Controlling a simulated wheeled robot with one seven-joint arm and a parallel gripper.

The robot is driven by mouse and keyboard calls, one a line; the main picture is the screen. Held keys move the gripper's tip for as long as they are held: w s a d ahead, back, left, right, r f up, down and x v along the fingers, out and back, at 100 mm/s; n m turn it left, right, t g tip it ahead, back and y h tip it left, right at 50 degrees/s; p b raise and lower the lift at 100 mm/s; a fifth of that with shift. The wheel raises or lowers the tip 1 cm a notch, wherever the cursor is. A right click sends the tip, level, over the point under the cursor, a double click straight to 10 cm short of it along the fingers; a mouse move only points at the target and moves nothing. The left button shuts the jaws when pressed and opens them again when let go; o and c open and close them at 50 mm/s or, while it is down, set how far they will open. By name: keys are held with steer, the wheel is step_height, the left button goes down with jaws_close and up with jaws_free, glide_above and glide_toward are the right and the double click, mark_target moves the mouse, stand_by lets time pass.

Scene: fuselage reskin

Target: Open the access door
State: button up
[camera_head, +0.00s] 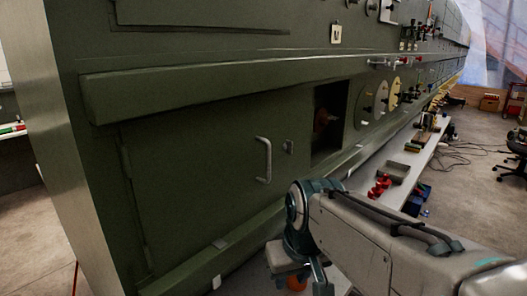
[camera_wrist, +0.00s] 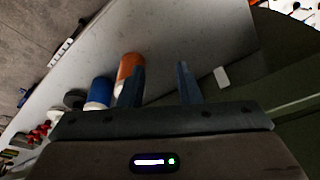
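The access door (camera_head: 200,180) is a green panel low on the green fuselage wall in the head view. It looks shut, flush in its frame. A pale upright bar handle (camera_head: 264,160) stands out near its right edge, with a small latch piece (camera_head: 289,147) to the right of it. My gripper (camera_head: 305,283) is below and to the right of the handle, apart from it and pointing down. In the wrist view my gripper (camera_wrist: 160,85) shows two dark fingers spread apart with nothing between them. The handle is not seen in the wrist view.
A dark square opening (camera_head: 328,118) lies right of the door. A ledge (camera_head: 230,82) runs above it. A long grey bench (camera_head: 425,150) with red parts (camera_head: 380,186) runs along the wall. Orange (camera_wrist: 130,66) and blue (camera_wrist: 99,92) cylinders stand close to my gripper.

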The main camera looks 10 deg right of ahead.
steer(key=w+r+n+p, duration=0.15)
steer(key=w+r, duration=0.25)
steer(key=r, duration=0.6)
steer(key=w+d+r+n+t+y+p, duration=0.1)
steer(key=w+r+p, duration=0.25)
steer(key=r, duration=0.55)
steer(key=w+r+n+p, duration=0.2)
steer(key=w+r, duration=0.3)
steer(key=r, duration=0.5)
glide_toward(247, 169)
steer(key=shift+y, duration=0.3)
steer(key=w+d+f, duration=0.1)
steer(key=f, duration=0.1)
steer(key=w+d+f, duration=0.1)
steer(key=f, duration=0.2)
steer(key=w+d+f, duration=0.1)
steer(key=f, duration=0.1)
steer(key=shift+f+p, duration=0.15)
steer(key=shift+p, duration=0.25)
jaws_close()
